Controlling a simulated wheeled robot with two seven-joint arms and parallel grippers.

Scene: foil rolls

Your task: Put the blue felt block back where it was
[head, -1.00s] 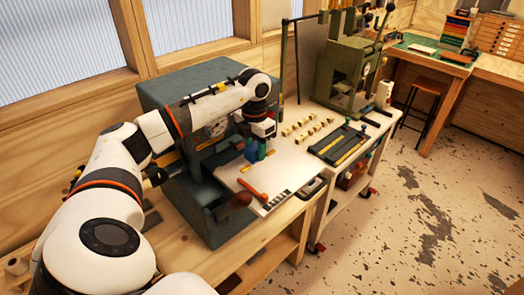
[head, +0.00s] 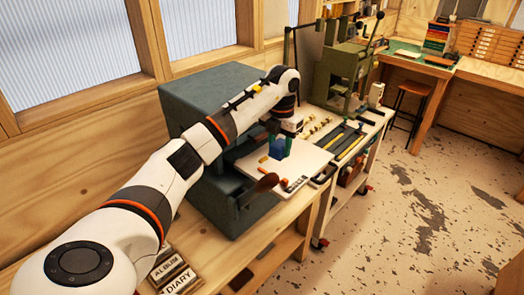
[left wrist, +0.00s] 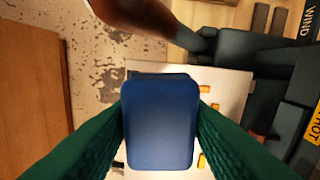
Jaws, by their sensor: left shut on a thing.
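The blue felt block (head: 278,149) is held over the white plate at the front of the dark grey-green machine. In the left wrist view the block (left wrist: 160,122) fills the middle, between two green fingers. My left gripper (head: 284,138) is shut on it and points down in the head view. The plate's bare surface (head: 313,160) shows beside the block. I cannot tell whether the block touches the plate. My right gripper is in neither view.
A round brown handle (head: 266,183) juts out in front of the machine (head: 217,92), close to the block. Small orange and dark pieces lie on the plate. Small yellowish pieces and a dark tray (head: 343,142) are on the bench to the right. A green press (head: 343,72) stands behind.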

